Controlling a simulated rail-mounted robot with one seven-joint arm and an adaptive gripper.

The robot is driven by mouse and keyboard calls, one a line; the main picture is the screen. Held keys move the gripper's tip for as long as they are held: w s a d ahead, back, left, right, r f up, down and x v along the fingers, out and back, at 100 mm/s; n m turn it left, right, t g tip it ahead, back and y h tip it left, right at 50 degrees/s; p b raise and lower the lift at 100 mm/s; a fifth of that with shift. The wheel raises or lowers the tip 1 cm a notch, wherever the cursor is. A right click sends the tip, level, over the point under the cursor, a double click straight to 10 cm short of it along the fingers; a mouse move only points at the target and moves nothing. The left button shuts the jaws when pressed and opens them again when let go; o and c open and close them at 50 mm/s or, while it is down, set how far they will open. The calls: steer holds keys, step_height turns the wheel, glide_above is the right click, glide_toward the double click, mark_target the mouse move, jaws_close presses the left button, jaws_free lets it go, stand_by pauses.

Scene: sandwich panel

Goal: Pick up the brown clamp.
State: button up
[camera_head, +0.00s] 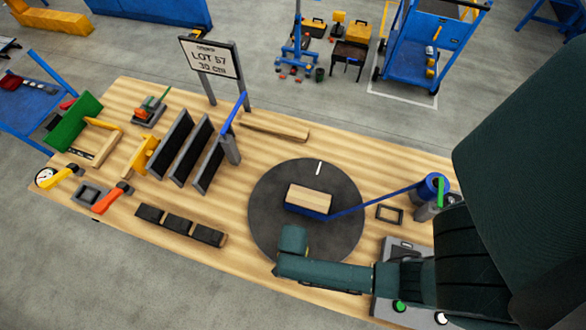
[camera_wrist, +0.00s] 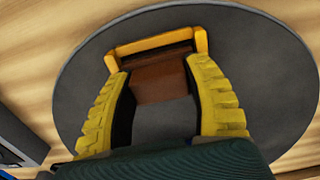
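In the head view, a tan-brown, U-shaped wooden frame (camera_head: 102,127) lies at the table's far left beside a green block; it may be the brown clamp. A yellow clamp-like piece (camera_head: 143,155) stands right of it. My gripper (camera_wrist: 158,76) is over the dark round plate (camera_wrist: 245,80). Its yellow ribbed fingers are spread. A brown block (camera_wrist: 160,82) shows between them, with an orange bar (camera_wrist: 150,44) with end tabs beyond it. I cannot tell whether the fingers touch either. In the head view my dark green arm hides the fingers.
On the round plate (camera_head: 262,230) sits a light wood block (camera_head: 308,200) on a blue base. A blue strap runs from it to a blue reel (camera_head: 434,187). Dark upright panels (camera_head: 190,150) and a sign (camera_head: 210,60) stand left of centre. Dark blocks (camera_head: 180,224) line the front edge.

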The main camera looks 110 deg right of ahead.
steer(key=c, duration=0.4)
steer(key=shift+r, duration=0.1)
step_height(320, 180, up, 11)
steer(key=shift+f+p, duration=0.2)
steer(key=shift+p, duration=0.6)
step_height(320, 180, up, 4)
steer(key=p, duration=0.5)
steer(key=shift+r, duration=0.1)
steer(key=shift+w, duration=0.1)
